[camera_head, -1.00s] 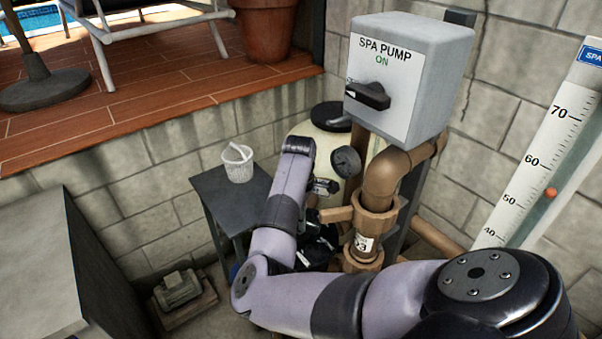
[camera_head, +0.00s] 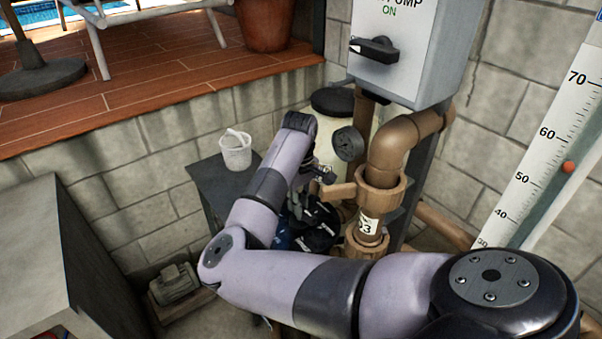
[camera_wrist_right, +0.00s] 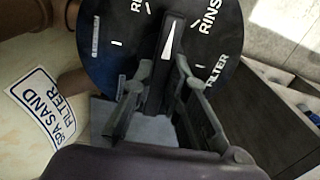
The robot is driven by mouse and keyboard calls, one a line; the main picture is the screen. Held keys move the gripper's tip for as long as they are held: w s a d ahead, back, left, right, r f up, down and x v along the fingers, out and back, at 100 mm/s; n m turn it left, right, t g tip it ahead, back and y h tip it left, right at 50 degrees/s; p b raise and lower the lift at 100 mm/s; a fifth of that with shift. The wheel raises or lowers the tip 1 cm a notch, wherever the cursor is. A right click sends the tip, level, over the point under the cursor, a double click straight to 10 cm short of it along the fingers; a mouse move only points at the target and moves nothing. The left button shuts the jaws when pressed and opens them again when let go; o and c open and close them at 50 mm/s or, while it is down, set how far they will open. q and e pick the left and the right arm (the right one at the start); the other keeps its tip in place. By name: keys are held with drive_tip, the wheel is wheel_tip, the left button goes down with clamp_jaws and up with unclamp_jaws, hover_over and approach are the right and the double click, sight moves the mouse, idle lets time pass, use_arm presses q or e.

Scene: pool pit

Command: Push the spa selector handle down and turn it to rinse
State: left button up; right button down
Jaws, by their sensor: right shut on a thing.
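The spa selector handle (camera_wrist_right: 152,85) is a dark bar with a white arrow, set across a round black dial (camera_wrist_right: 100,45) in the right wrist view. The arrow points up in the picture, with RINSE (camera_wrist_right: 210,16) to its upper right and FILTER (camera_wrist_right: 216,70) to its right. Another label at the top is cut off. My right gripper (camera_wrist_right: 160,85) is shut on the handle, one finger on each side. In the head view my right gripper (camera_head: 320,173) is small beside the gauge, and my arm hides much of the selector. My left gripper is out of view.
A cream filter tank (camera_wrist_right: 30,70) with a spa sand filter label is beside the dial. Brown pipes (camera_head: 383,160), a gauge (camera_head: 348,144) and the grey pump box (camera_head: 420,50) stand close to my right arm. A white bucket (camera_head: 236,152) is on a small table behind.

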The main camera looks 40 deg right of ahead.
drive_tip(key=shift+f+m+b, duration=0.15)
drive_tip(key=shift+m+b, duration=1.25)
drive_tip(key=shift+b, duration=0.2)
drive_tip(key=shift+f+m+b, duration=0.15)
drive_tip(key=shift+m+b, duration=1.25)
drive_tip(key=shift+b, duration=0.2)
drive_tip(key=shift+r+m+b, duration=0.1)
drive_tip(key=shift+m+b, duration=0.35)
drive_tip(key=shift+m, duration=0.05)
drive_tip(key=shift+s, duration=0.1)
drive_tip(key=c, duration=1.4)
unclamp_jaws()
drive_tip(key=shift+r, duration=0.15)
drive_tip(key=shift+c, duration=0.2)
drive_tip(key=shift+r+p, duration=1)
drive_tip(key=shift+r, duration=2.55)
